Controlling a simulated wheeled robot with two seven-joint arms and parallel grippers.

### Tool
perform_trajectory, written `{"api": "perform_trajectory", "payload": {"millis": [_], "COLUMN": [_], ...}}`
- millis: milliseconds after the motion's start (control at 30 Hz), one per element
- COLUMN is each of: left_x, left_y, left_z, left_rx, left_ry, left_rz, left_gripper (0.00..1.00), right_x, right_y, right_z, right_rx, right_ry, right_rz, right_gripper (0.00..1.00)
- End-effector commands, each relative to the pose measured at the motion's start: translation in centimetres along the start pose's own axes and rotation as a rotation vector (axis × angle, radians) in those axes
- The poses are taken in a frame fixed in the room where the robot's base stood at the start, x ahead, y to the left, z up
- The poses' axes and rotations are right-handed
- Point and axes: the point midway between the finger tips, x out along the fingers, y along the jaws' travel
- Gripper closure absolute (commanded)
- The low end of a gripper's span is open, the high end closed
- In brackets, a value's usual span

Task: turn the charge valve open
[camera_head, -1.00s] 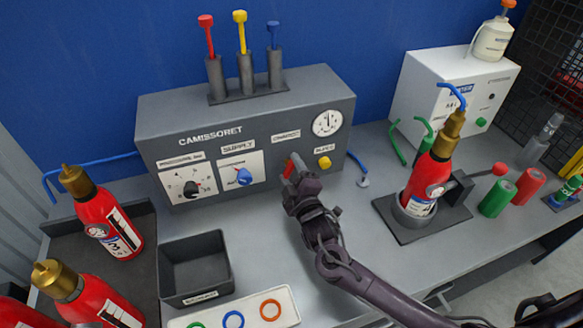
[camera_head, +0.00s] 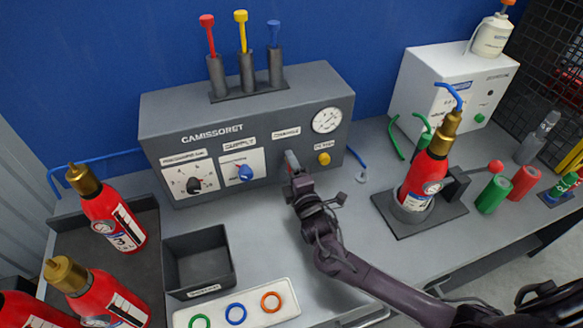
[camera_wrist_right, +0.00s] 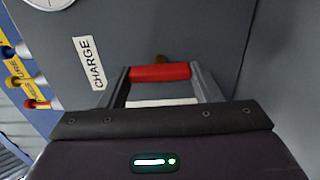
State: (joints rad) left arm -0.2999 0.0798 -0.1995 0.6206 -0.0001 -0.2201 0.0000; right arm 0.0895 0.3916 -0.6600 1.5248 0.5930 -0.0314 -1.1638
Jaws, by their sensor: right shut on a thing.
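The charge valve's red handle (camera_wrist_right: 160,72) shows in the right wrist view, spanning between my two grey fingers beside the CHARGE label (camera_wrist_right: 90,63). My right gripper (camera_head: 291,162) is shut on this handle at the front of the grey panel (camera_head: 240,105). In the head view the fingers and wrist hide most of the handle, so its exact angle is hard to tell there. My left gripper is in neither view.
Left of my gripper are a blue supply knob (camera_head: 245,172) and a black selector knob (camera_head: 194,186). A yellow button (camera_head: 323,158) and gauge (camera_head: 327,119) are to its right. A red extinguisher (camera_head: 425,175) stands in a holder farther right. A black bin (camera_head: 198,263) sits in front.

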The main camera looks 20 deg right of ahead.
Motion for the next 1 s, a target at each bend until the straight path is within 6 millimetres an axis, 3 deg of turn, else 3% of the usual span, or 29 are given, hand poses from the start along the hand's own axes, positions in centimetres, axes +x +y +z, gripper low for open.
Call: {"api": "perform_trajectory", "payload": {"millis": [267, 300, 433, 767, 1000], "left_x": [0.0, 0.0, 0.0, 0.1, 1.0], "left_y": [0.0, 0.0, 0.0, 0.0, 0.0], "left_z": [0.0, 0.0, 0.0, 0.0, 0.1], "left_rx": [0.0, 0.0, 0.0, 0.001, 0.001], "left_ry": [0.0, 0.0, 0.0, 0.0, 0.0], "left_rz": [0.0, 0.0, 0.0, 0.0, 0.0], "left_gripper": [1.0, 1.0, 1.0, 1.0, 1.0], "right_x": [0.0, 0.0, 0.0, -0.4, -4.1], "right_y": [0.0, 0.0, 0.0, -0.1, -0.4], "right_z": [0.0, 0.0, 0.0, 0.0, 0.0], "right_rx": [-0.004, -0.004, -0.003, -0.002, -0.002], "right_ry": [0.001, 0.001, 0.001, 0.001, 0.002], "right_rz": [0.0, 0.0, 0.0, -0.001, -0.003], "right_gripper": [0.65, 0.37, 0.2, 0.2, 0.2]}}
